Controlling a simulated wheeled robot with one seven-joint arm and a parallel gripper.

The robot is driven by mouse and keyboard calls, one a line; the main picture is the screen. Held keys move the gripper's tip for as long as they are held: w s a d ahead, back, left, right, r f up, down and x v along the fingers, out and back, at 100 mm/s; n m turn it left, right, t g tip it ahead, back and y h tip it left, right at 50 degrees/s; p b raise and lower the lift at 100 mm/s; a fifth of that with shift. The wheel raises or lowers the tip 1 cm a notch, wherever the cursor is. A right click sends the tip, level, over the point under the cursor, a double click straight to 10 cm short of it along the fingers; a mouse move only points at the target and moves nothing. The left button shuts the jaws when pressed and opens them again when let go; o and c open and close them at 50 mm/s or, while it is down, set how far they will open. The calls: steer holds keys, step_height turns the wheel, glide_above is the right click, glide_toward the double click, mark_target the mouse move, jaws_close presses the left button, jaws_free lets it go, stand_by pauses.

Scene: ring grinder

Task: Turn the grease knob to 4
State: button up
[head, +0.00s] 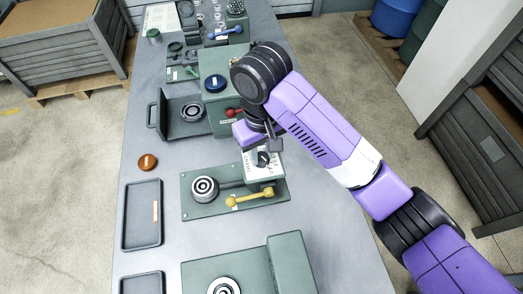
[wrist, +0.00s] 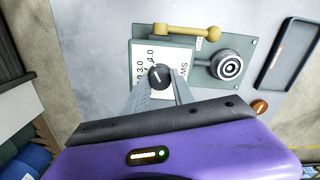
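The black grease knob (head: 262,158) sits on a white dial plate on the green machine (head: 225,202) in the middle of the table. In the wrist view the knob (wrist: 160,76) carries a pale pointer mark, and printed numbers including 3.0 and 4.0 show to its left. Part of the printing is hidden by the knob and fingers. My gripper (head: 260,147) is just above the knob. Its fingers (wrist: 161,86) are apart, one on each side of the knob in the wrist view, with no clear contact.
A yellow lever (head: 250,198) and a round spindle (head: 204,188) are on the same machine, close to the dial. A taller green machine (head: 222,95) with a blue knob stands behind.

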mark_target(262, 157)
steer(key=o, duration=0.4)
steer(key=shift+o, duration=0.2)
steer(key=shift+w+r, duration=0.1)
steer(key=shift+r, duration=3.8)
